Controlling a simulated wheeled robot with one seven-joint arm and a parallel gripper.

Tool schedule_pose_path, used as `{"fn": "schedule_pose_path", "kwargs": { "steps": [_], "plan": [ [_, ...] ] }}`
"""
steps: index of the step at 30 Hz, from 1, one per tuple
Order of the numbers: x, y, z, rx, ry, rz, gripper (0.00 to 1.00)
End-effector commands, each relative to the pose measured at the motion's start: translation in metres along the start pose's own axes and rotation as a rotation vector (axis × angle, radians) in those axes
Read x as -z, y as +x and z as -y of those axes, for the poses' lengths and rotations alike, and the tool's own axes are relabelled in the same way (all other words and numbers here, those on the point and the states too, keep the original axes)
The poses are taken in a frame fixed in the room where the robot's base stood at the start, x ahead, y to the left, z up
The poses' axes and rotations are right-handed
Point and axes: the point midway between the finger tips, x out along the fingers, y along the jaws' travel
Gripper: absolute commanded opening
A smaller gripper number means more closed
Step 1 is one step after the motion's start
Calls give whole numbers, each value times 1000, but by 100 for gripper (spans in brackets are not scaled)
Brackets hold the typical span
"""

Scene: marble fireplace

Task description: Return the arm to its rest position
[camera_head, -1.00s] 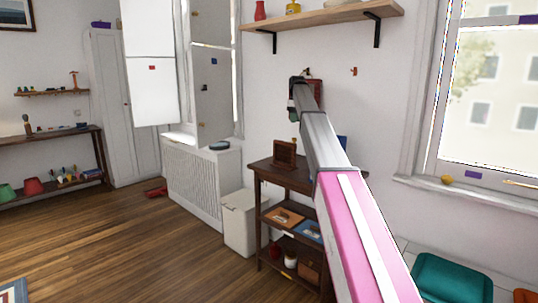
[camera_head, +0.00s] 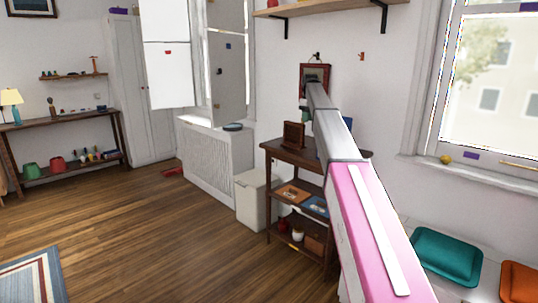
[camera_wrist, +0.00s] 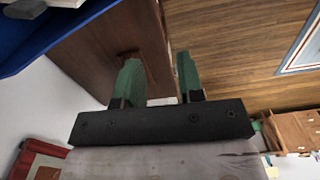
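My arm reaches out over the dark wooden shelf unit (camera_head: 285,149) toward the wall. In the head view its far end is in front of a framed picture and the fingers are largely hidden by the arm. In the wrist view my gripper (camera_wrist: 158,75) has two green fingers standing apart with nothing between them. The red-brown framed picture (camera_head: 318,70) is on the wall, below a small hook. A red-brown frame also shows at the lower left of the wrist view (camera_wrist: 28,160).
A wooden wall shelf (camera_head: 335,11) is above the arm's end. A small wooden object (camera_head: 293,135) stands on the unit's top. A white bin (camera_head: 251,201) and radiator cover (camera_head: 216,160) stand to the left. A teal cushion (camera_head: 447,256) lies at lower right. The wooden floor at left is open.

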Motion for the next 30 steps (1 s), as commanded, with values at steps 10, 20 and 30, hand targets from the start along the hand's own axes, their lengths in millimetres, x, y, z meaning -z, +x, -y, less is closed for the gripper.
{"fn": "schedule_pose_path", "kwargs": {
  "steps": [10, 20, 30],
  "plan": [
    [-49, 114, 46, 2, 111, 2, 35],
    [-146, 275, 134, 1, 309, 2, 35],
    [-263, 394, 240, 1, 519, 2, 35]
  ]
}}
